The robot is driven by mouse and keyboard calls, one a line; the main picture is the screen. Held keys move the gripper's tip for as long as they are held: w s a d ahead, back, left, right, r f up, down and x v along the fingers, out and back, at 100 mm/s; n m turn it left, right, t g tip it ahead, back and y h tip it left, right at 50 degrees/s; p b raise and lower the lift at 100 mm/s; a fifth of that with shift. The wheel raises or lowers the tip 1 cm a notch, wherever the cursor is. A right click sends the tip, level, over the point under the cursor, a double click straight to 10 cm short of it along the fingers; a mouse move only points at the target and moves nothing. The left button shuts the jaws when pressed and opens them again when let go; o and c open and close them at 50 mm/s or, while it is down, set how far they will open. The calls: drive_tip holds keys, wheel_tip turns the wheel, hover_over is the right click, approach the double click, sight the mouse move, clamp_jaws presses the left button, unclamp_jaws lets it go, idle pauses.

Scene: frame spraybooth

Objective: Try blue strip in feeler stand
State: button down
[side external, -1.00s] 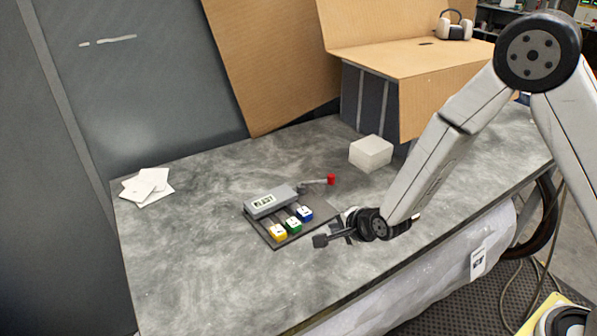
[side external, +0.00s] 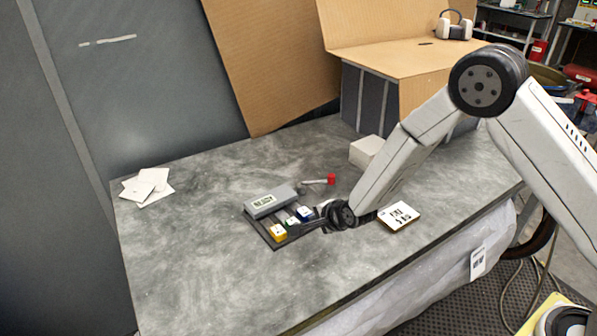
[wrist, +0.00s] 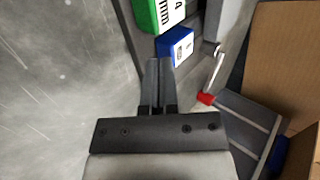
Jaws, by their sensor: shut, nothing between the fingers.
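The feeler stand (side external: 263,236) is a dark base with a grey display box (side external: 270,201) along its back. Yellow (side external: 278,232), green (side external: 292,222) and blue (side external: 306,213) blocks sit in a row along its front. The blue strip's block is rightmost and also shows in the wrist view (wrist: 177,44), beside the green one (wrist: 158,14). My gripper (wrist: 158,62) is shut and empty, its fingertips at the near edge of the blue block; whether they touch cannot be told. In the side view my gripper (side external: 297,230) is low at the stand's front right.
A lever with a red end (side external: 331,179) sticks out behind the stand. A white box (side external: 365,150) stands further back, partly behind my arm. A printed card (side external: 399,216) lies right of my gripper. White papers (side external: 148,186) lie at far left. The table's left front is clear.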

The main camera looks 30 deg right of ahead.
idle(0.3)
drive_tip(key=shift+w, duration=1.1)
drive_tip(key=shift+s, duration=0.15)
drive_tip(key=shift+s, duration=0.75)
drive_tip(key=s, duration=0.2)
drive_tip(key=shift+s+r, duration=0.2)
drive_tip(key=shift+s, duration=0.1)
drive_tip(key=v, duration=0.7)
drive_tip(key=shift+d, duration=0.1)
drive_tip(key=shift+v, duration=1.25)
drive_tip(key=shift+s+d, duration=0.1)
